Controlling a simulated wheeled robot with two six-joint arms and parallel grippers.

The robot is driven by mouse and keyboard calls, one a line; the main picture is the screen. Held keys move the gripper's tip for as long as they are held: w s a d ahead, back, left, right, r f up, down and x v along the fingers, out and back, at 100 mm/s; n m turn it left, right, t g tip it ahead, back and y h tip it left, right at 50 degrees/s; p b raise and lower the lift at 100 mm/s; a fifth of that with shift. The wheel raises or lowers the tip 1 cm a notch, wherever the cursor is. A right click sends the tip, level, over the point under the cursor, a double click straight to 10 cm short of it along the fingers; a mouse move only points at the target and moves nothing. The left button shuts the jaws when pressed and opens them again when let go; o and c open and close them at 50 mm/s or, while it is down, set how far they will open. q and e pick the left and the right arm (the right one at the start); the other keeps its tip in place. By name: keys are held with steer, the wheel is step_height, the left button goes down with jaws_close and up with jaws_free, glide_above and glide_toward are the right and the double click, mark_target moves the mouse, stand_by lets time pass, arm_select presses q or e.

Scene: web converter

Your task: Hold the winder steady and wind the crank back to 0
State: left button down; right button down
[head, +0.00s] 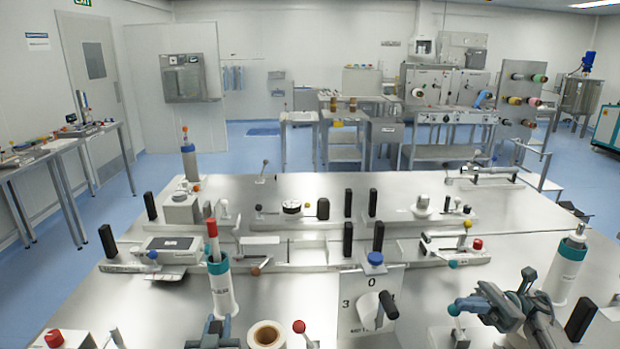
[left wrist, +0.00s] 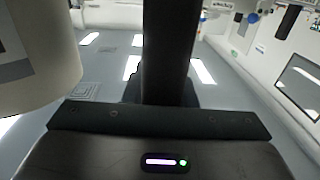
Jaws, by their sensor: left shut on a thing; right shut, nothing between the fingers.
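The winder (head: 352,318) is an upright pale panel marked 0 at the top and 3 at the left. Its crank has a white hub (head: 368,311) and a black handle (head: 388,305), which sits to the right of the hub, below the 0. My left gripper (head: 214,327) is at the bottom edge, left of the winder and apart from it. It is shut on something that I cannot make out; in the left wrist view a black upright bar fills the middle. My right gripper (head: 466,306) is shut and empty, right of the crank and apart from it.
A white bottle with a teal band (head: 222,288) stands just behind my left gripper. A paper roll (head: 267,335) and a red ball knob (head: 299,326) stand between that gripper and the winder. A white-and-teal cylinder (head: 566,268) stands beyond my right gripper. A blue knob (head: 375,258) is behind the winder.

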arm_select(q)
steer(key=shift+f, duration=0.15)
steer(key=c, duration=1.4)
jaws_free()
steer(key=o, duration=0.3)
steer(key=shift+w, duration=0.15)
